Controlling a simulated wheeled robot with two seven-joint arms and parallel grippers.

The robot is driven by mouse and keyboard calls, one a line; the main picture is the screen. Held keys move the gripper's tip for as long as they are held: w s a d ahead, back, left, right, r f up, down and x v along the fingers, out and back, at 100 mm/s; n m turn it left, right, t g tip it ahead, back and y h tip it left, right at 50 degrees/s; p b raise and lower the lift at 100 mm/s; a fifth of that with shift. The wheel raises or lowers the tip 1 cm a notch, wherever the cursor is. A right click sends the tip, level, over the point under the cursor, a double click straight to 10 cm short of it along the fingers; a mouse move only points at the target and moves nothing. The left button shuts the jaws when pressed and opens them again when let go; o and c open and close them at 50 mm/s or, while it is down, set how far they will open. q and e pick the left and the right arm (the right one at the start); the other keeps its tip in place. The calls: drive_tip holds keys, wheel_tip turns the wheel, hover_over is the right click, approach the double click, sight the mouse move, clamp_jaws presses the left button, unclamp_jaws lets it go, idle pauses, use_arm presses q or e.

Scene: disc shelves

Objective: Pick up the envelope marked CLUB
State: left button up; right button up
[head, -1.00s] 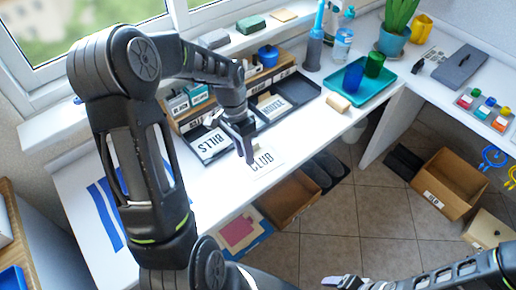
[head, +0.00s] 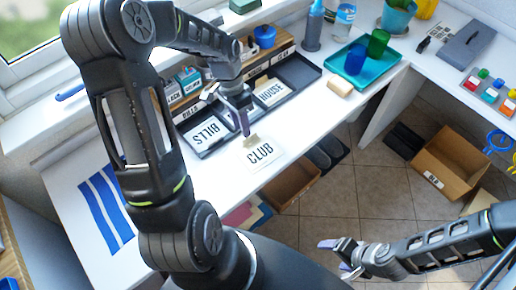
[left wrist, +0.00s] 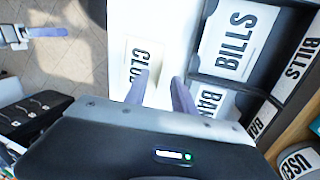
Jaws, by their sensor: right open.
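The white envelope marked CLUB (head: 262,154) lies flat on the white desk near its front edge, with a tan patch at its top. It also shows in the left wrist view (left wrist: 140,57), just beyond the fingertips and partly covered by one finger. My left gripper (head: 241,122) is above the desk, just behind the envelope. In the left wrist view its two fingers (left wrist: 161,80) are apart with nothing between them. My right gripper (head: 338,256) is open and empty over the floor, away from the desk. It also shows in the left wrist view (left wrist: 38,34).
A dark tray (head: 297,72) behind holds the BILLS envelope (head: 205,132) and the HOUSE envelope (head: 271,91). A teal tray (head: 385,70) with blue and green cups stands at right, near a tan block (head: 340,87). Blue strips lie at left. A cardboard box (head: 452,160) is on the floor.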

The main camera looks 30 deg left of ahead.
sight(245, 140)
use_arm(q)
drive_tip(key=shift+f, duration=0.3)
drive_tip(key=shift+w+p+x, duration=0.1)
drive_tip(key=shift+p+x, duration=0.25)
drive_tip(key=shift+x, duration=0.95)
drive_tip(key=shift+w+p+x, duration=0.15)
drive_tip(key=shift+p+x, duration=0.15)
drive_tip(key=shift+x, duration=1.05)
clamp_jaws()
